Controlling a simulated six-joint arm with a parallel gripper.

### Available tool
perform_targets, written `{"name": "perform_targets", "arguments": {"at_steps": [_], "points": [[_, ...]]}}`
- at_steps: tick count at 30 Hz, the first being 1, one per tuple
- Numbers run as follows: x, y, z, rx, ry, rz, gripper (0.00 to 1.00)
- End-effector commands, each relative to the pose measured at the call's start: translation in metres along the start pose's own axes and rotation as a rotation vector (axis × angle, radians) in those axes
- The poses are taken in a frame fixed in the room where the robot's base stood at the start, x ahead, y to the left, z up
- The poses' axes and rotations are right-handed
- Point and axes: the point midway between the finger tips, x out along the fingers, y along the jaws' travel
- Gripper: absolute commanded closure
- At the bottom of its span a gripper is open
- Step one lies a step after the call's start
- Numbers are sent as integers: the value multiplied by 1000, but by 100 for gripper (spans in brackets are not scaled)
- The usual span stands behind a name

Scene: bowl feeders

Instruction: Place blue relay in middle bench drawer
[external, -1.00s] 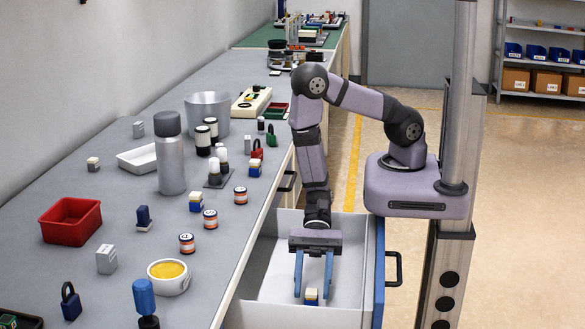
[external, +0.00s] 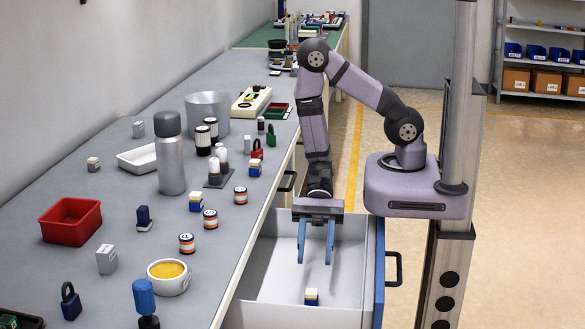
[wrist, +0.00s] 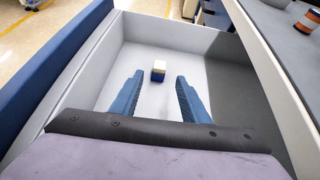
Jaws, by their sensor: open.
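The blue relay, a small block with a cream top and blue lower part (external: 311,297), stands on the floor of the open bench drawer (external: 275,282). In the wrist view the relay (wrist: 158,71) sits just beyond the fingertips, near the middle of the gap. My gripper (external: 314,262) is open and empty, pointing down over the drawer with its blue fingers above and apart from the relay. The open fingers also show in the wrist view (wrist: 160,80). The drawer has pale inner walls and a blue front (external: 379,275).
Two similar cream-and-blue blocks (external: 196,202) (external: 254,169) stand on the bench, among jars, padlocks, a steel flask (external: 171,155), a red bin (external: 71,220) and a bowl (external: 168,278). The bench edge runs along the drawer's left. The drawer floor around the relay is clear.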

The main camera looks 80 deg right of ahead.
Motion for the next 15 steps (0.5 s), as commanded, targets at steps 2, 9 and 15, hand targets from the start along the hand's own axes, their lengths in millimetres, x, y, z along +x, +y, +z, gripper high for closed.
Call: {"name": "perform_targets", "arguments": {"at_steps": [2, 9, 15], "points": [[-11, -1, 0, 1, 0, -4, 58], [-28, 0, 0, 0, 0, -1, 58], [-32, 0, 0, 0, 0, 1, 58]]}}
